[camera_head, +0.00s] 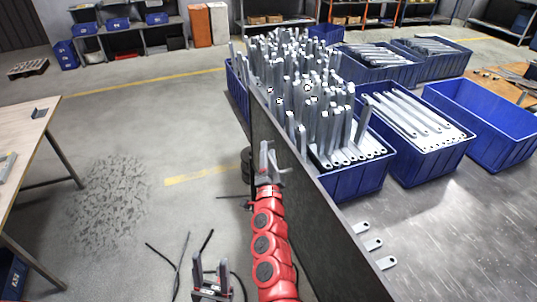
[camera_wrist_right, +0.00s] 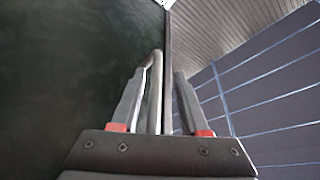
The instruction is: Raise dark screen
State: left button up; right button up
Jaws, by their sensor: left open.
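The dark screen (camera_head: 330,235) is a tall, thin panel along the front edge of the grey table. It fills the left of the right wrist view (camera_wrist_right: 70,70). My right gripper (camera_head: 268,158), on the red arm, is at the screen's left face. In the wrist view, the fingers of my right gripper (camera_wrist_right: 165,85) stand apart, with a pale grey bar (camera_wrist_right: 156,95) and the screen's edge showing between them. Contact with the bar cannot be told. My left gripper (camera_head: 211,276) is open and empty, low over the floor.
Blue bins (camera_head: 345,184) of galvanized brackets (camera_head: 308,90) stand right of the screen. An empty blue bin (camera_head: 490,125) is at the right. A wooden table (camera_head: 28,140) stands at left; floor between is open.

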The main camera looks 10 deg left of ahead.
jog(key=shift+f, duration=0.1)
jog(key=shift+s+f, duration=0.15)
jog(key=shift+s, duration=0.4)
jog(key=b+v, duration=0.3)
jog(key=v, duration=1.3)
jog(key=shift+s+d+f, duration=0.1)
jog(key=shift+s, duration=0.05)
